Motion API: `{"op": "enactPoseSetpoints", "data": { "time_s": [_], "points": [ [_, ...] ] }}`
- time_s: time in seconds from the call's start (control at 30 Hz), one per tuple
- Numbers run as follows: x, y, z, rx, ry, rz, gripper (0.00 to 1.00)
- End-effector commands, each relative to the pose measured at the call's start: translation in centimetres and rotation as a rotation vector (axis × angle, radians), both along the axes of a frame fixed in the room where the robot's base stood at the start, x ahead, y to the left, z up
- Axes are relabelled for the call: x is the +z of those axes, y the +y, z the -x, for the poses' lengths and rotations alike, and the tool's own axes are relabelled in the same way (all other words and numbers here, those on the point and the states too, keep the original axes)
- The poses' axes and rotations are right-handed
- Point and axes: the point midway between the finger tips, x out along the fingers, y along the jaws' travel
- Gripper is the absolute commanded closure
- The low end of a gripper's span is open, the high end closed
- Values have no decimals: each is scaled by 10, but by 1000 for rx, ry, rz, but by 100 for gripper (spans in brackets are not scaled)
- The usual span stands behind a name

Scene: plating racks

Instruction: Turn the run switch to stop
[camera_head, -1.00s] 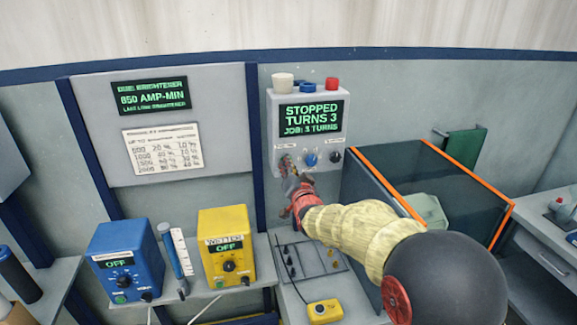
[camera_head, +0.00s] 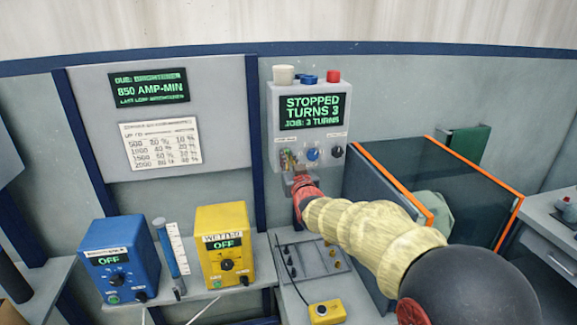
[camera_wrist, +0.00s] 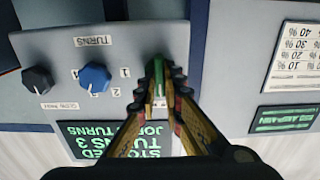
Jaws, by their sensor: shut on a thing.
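The control box (camera_head: 276,120) hangs on the wall, and its display (camera_head: 312,112) reads "STOPPED TURNS 3 JOB: 3 TURNS". My gripper (camera_head: 290,167) is at the box's lower left. In the wrist view, upside down, my gripper (camera_wrist: 163,78) is shut on a narrow green switch handle (camera_wrist: 156,72), which I take to be the run switch. Its fingers hide most of the switch and its label. A blue turns knob (camera_wrist: 95,77) and a black knob (camera_wrist: 37,79) sit in the same row, apart from my fingers.
White, blue and red buttons (camera_head: 333,77) top the box. An orange-edged clear tank (camera_head: 450,190) stands to the right of my arm. A blue unit (camera_head: 118,262) and a yellow unit (camera_head: 222,246), both reading "OFF", stand on the shelf at left.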

Motion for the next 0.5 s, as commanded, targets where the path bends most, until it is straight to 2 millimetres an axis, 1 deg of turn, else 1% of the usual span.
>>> {"op": "enactPoseSetpoints", "data": {
  "time_s": [0.03, 0.3, 0.5],
  "points": [
    [-2, 0, 0, 0, -13, 42, 100],
    [-3, 2, 0, 0, -79, 279, 100],
    [-2, 2, 1, 0, -120, 420, 100]
  ]
}}
